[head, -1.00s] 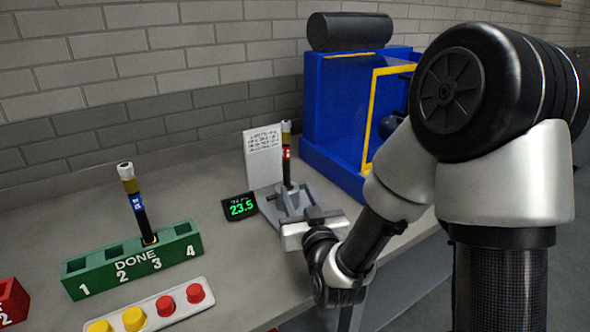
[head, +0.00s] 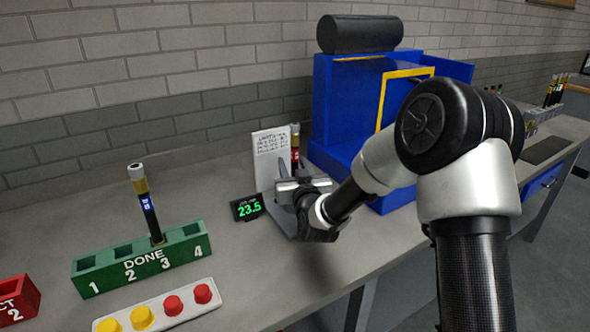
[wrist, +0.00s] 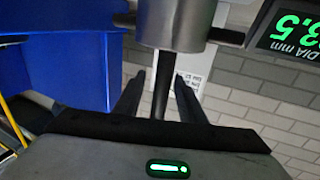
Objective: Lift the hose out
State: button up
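The hose (head: 295,140), dark with a red label, stands upright in the grey gauge stand (head: 283,222) in the head view. My gripper (head: 297,180) is in front of it and hides its lower part and much of the stand. In the wrist view, my gripper (wrist: 159,85) is open, with one dark finger on each side of the hose's black shaft (wrist: 162,82). Gaps show between the shaft and both fingers. The gauge display (head: 248,207) beside the stand reads 23.5.
The green DONE rack (head: 136,262) at left holds another hose (head: 146,205) by slot 3. A button panel (head: 160,307) lies in front. A white note card (head: 270,155) stands behind the stand. A blue machine (head: 345,110) stands close on the right.

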jog(key=shift+w+a, duration=0.15)
jog(key=shift+w, duration=0.3)
jog(key=shift+c, duration=0.2)
grip_shut()
jog(key=shift+r, duration=0.1)
